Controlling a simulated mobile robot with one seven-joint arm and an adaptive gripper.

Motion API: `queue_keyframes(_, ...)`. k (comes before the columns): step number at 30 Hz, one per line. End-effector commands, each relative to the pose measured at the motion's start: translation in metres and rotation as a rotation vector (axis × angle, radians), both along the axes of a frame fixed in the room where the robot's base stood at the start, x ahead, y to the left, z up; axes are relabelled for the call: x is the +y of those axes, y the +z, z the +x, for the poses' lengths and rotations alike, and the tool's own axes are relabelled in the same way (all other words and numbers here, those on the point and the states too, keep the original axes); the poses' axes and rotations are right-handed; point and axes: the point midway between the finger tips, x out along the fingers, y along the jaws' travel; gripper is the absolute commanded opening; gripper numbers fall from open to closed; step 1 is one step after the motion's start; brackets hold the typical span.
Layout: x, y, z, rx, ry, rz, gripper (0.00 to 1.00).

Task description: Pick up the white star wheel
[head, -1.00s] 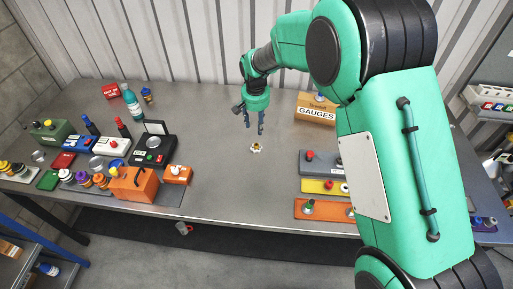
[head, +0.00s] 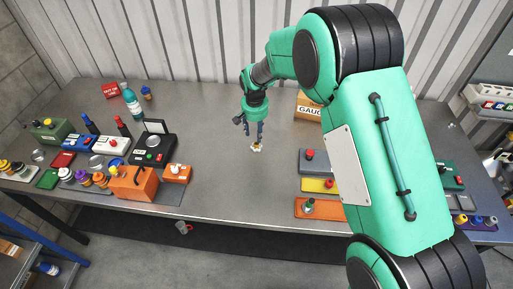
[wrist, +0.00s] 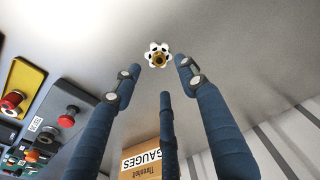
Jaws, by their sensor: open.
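The white star wheel (head: 256,148) lies on the bare middle of the grey workbench (head: 235,190). It has a yellow-brown centre, seen clearly in the wrist view (wrist: 158,55). My gripper (head: 254,139) points down just above the wheel. In the wrist view my gripper (wrist: 157,70) has its blue fingers spread apart and nothing between them. The wheel shows just beyond the fingertips, between the left and right fingers. I cannot tell the exact gap between the fingertips and the wheel.
A cardboard GAUGES box (head: 309,108) stands behind and right, partly hidden by my arm. Grey (head: 315,160), yellow (head: 317,185) and orange (head: 312,209) button panels lie to the right. An orange toolbox (head: 133,184) and several control boxes fill the left. The bench around the wheel is clear.

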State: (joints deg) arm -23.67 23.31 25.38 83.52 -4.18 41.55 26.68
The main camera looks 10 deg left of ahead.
Motion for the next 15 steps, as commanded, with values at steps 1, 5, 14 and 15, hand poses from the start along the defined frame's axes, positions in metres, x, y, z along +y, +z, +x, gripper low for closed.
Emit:
queue_keyframes(1, 0.000, -0.009, 0.001, 0.001, 0.000, 0.000, 0.42)
queue_keyframes(5, 0.000, -0.021, 0.003, 0.000, 0.000, 0.000, 0.42)
queue_keyframes(14, 0.000, -0.028, 0.004, -0.001, 0.000, 0.000, 0.42)
queue_keyframes(15, 0.000, -0.028, 0.004, -0.001, 0.000, 0.000, 0.42)
